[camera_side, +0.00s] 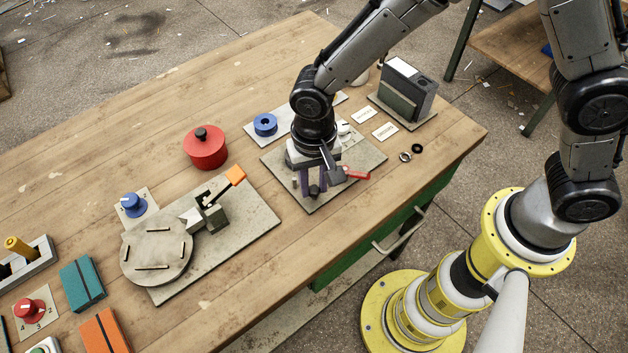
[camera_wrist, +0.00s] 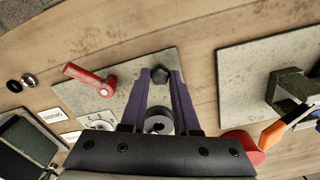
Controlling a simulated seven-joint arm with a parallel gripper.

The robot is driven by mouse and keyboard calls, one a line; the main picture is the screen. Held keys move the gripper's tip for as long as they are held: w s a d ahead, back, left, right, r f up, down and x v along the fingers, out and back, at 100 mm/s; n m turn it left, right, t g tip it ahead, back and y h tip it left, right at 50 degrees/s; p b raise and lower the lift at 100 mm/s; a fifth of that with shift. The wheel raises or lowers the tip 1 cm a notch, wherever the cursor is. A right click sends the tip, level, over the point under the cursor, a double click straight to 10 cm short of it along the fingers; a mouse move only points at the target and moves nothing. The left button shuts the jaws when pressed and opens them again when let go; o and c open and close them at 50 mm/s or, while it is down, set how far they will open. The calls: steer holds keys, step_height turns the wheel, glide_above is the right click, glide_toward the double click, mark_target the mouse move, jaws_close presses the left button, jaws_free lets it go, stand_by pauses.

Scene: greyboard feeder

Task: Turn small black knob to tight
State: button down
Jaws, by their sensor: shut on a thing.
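The small black knob (camera_wrist: 159,75) sits near the edge of a grey plate (camera_wrist: 82,95), between my gripper's fingertips in the wrist view. My gripper (camera_wrist: 160,78) points down over the plate, its two purple fingers shut on the knob from both sides. In the side view the black knob (camera_side: 314,191) shows at the bottom of the fingers, at the plate's front part. My gripper (camera_side: 314,187) hides part of the plate there. Any tight marking beside the knob cannot be made out.
A red-handled lever (camera_side: 352,175) is on the same plate, close to my gripper. A clamp fixture with an orange tip (camera_side: 235,175) and a red pot (camera_side: 206,148) stand to the left. Black and metal rings (camera_side: 417,148) lie to the right. Bare wood lies in front.

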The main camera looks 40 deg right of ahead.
steer(key=n, duration=0.7)
steer(key=shift+n, duration=0.3)
steer(key=n, duration=1.2)
steer(key=shift+n, duration=0.3)
steer(key=n, duration=0.3)
steer(key=shift+n, duration=0.4)
steer(key=n, duration=0.4)
steer(key=shift+n, duration=1.6)
steer(key=shift+r, duration=0.1)
